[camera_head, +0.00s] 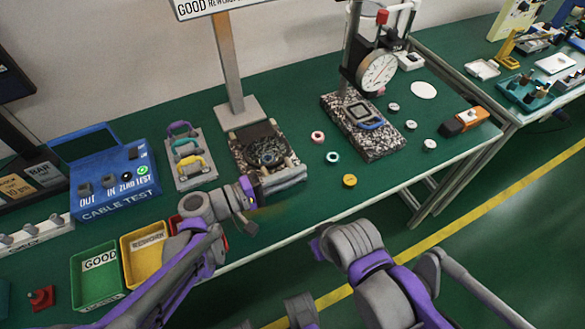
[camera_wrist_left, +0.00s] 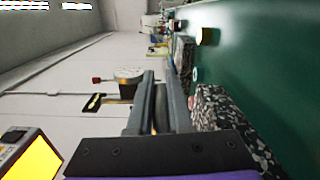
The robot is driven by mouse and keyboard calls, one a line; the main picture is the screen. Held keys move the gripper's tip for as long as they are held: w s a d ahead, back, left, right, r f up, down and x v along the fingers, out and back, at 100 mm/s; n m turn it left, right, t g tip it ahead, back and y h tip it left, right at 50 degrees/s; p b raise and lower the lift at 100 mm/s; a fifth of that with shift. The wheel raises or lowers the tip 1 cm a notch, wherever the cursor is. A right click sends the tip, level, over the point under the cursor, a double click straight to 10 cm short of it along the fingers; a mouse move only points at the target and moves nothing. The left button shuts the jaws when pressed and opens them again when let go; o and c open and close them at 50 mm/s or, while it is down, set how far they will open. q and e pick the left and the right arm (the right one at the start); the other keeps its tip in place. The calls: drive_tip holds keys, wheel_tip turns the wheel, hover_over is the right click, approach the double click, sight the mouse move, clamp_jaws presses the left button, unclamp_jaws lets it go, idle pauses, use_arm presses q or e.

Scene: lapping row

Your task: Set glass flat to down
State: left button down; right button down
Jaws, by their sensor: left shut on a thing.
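A speckled granite block (camera_head: 240,166) stands on the green bench in the head view. On it sits a dark fixture with a round, glassy disc (camera_head: 267,153), which looks like the glass flat. My left gripper (camera_head: 284,177) reaches in from the left, low across the block's front edge. Its grey fingers hide that edge. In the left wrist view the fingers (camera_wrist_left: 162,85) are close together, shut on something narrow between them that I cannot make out. The granite (camera_wrist_left: 225,118) is just right of them there. My right arm shows, but its gripper does not.
A dial gauge (camera_head: 377,72) stands over another granite plate (camera_head: 385,143). Small rings and pucks lie between and beside the plates. Coloured padlocks (camera_head: 188,160), a blue cable tester (camera_head: 112,178), and green (camera_head: 95,277) and yellow (camera_head: 146,253) bins are on the left.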

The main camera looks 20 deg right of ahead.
use_arm(q)
drive_tip(key=shift+w+f, duration=0.2)
drive_tip(key=shift+f, duration=0.05)
drive_tip(key=c, duration=0.8)
unclamp_jaws()
drive_tip(key=shift+w, duration=0.1)
drive_tip(key=shift+c, duration=0.2)
drive_tip(key=shift+a, duration=0.1)
drive_tip(key=a, duration=1)
drive_tip(key=shift+s+a, duration=0.3)
drive_tip(key=shift+a, duration=0.05)
drive_tip(key=shift+s, duration=0.1)
